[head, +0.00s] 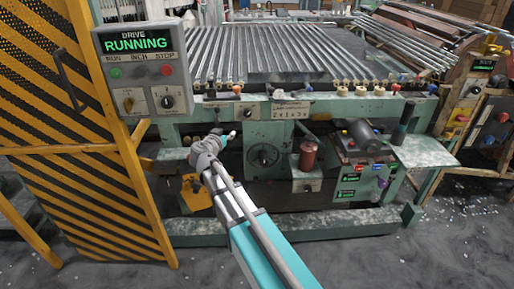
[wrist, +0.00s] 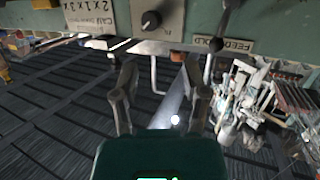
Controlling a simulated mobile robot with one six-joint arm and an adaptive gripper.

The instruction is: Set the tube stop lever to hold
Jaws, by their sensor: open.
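The tube stop lever appears to be the dark stem with a ball knob (wrist: 217,44) in the wrist view. It overlaps a pale FEED/HOLD plate (wrist: 240,46), which looks upside down there. The knob lies near the middle of the plate, and I cannot tell which setting it is in. In the head view the lever is too small to make out clearly. My gripper (wrist: 160,101) is open and empty, its two fingers apart below the panel edge. In the head view my gripper (head: 229,137) is in front of the green machine, below its front rail.
A rotary knob (wrist: 151,20) and a counter plate (wrist: 90,18) sit beside the lever on the panel. In the head view a RUNNING drive box (head: 145,75) and striped yellow guard (head: 75,150) stand left.

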